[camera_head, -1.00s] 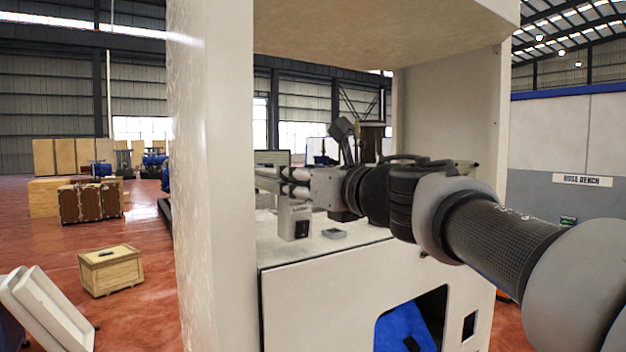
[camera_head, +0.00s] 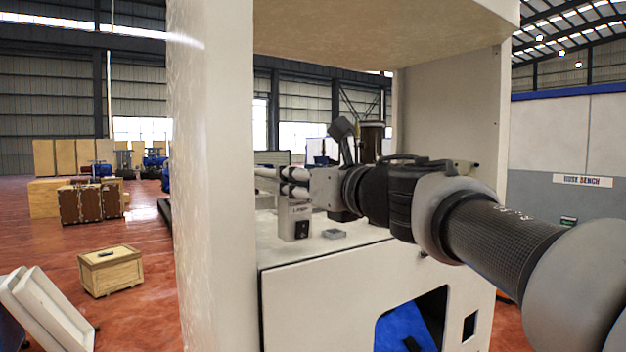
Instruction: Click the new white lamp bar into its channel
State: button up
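My gripper (camera_head: 291,181) reaches into the open bay of the white dispenser cabinet (camera_head: 345,290), pointing left. Its dark fingers appear closed around a pale bar, which looks like the white lamp bar (camera_head: 267,174). The bar's left part shows beyond the fingers, roughly level, and its far end is cut off by the cabinet's left post. A small white box with a label and a dark switch (camera_head: 301,229) stands on the bay's shelf just below the gripper. I cannot make out the channel or whether the bar touches it.
The cabinet's left post (camera_head: 212,180) and top panel (camera_head: 380,30) frame the bay. A wooden crate (camera_head: 110,270) sits on the open red floor to the left.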

jog(key=shift+w+a, duration=0.1)
jog(key=shift+w, duration=0.1)
jog(key=shift+s+r, duration=0.1)
jog(key=shift+r, duration=0.25)
dwell(0.8)
jog(key=o, duration=1.4)
jog(key=shift+w+a+f, duration=0.25)
jog(key=shift+w+f, duration=0.05)
jog(key=shift+w, duration=0.05)
jog(key=shift+c, duration=0.2)
jog(key=shift+o, duration=0.5)
jog(key=o, duration=0.4)
jog(key=shift+s+d, duration=0.1)
jog(key=shift+d, duration=0.05)
jog(key=shift+b+v, duration=0.5)
jog(key=shift+v, duration=2.35)
